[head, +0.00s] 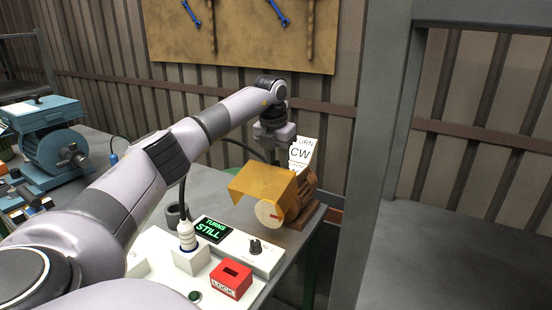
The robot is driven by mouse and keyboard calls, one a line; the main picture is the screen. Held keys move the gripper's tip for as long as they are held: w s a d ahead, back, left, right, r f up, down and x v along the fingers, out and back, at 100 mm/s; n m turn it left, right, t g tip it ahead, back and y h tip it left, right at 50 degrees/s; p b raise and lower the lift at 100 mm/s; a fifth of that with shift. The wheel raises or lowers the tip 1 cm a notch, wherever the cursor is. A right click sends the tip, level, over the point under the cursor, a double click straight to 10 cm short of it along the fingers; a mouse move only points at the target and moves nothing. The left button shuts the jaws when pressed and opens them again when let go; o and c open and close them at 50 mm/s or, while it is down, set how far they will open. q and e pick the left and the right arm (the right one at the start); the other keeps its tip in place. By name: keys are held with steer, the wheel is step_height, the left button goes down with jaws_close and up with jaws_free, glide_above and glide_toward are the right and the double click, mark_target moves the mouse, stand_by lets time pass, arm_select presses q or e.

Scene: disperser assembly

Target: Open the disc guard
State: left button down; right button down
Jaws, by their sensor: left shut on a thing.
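The disc guard (262,182) is an orange-yellow, see-through cover on a brown motor (306,196) at the bench's right end. A pale round disc (268,213) shows below the guard's front edge. My left arm reaches over the bench from the left. My left gripper (277,158) points down at the guard's back upper edge and is shut on it, though the fingertips are partly hidden behind the guard. My right gripper is not in the view.
A white panel holds a green display reading "STILL" (211,229), a black knob (255,246) and a red "LOCK" block (231,279). A "CW" card (301,153) stands behind the motor. A grey post (377,150) rises to the right. A blue machine (55,150) is at left.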

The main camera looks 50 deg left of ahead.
arm_select(q)
steer(key=shift+w+a+g, duration=0.2)
steer(key=shift+w+g, duration=0.4)
steer(key=shift+g, duration=0.2)
steer(key=c, duration=0.8)
jaws_free()
steer(key=shift+h, duration=0.3)
steer(key=shift+c, duration=0.2)
steer(key=shift+s+r, duration=0.15)
steer(key=shift+r, duration=3.45)
